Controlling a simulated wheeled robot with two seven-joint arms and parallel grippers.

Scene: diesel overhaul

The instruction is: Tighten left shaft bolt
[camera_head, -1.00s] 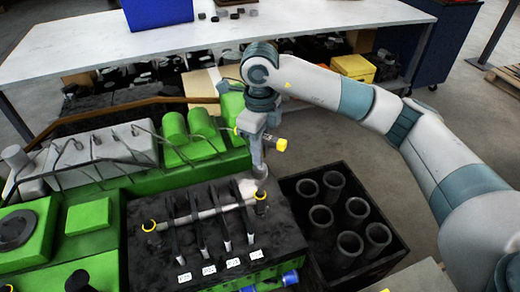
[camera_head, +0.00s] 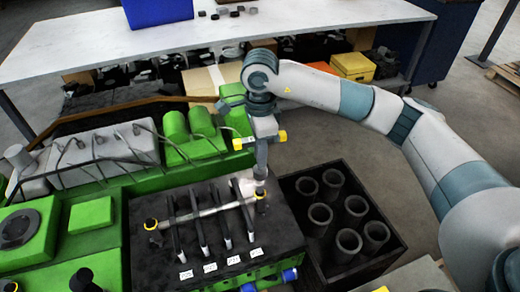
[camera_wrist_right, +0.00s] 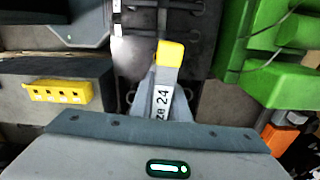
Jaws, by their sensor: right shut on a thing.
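My right gripper (camera_head: 260,150) is shut on a yellow-ended tool (camera_head: 282,136) above the shaft on the green engine. In the right wrist view the tool's yellow end (camera_wrist_right: 170,54) sticks out beyond the fingers, and a label on it ends in "24" (camera_wrist_right: 161,100). The shaft (camera_head: 208,211) is a light bar with a dark bolt with a yellow ring at each end. The left one (camera_head: 151,225) is clear. The right one (camera_head: 261,196) is just below the tool's lower end; I cannot tell whether they touch. My left gripper is not in view.
A black crate (camera_head: 388,262) with several dark cylinders stands right of the engine. Labelled dark levers (camera_head: 223,230) stand across the shaft. Behind are the green engine block (camera_head: 90,215), a white table (camera_head: 300,20) and a yellow box (camera_head: 354,65).

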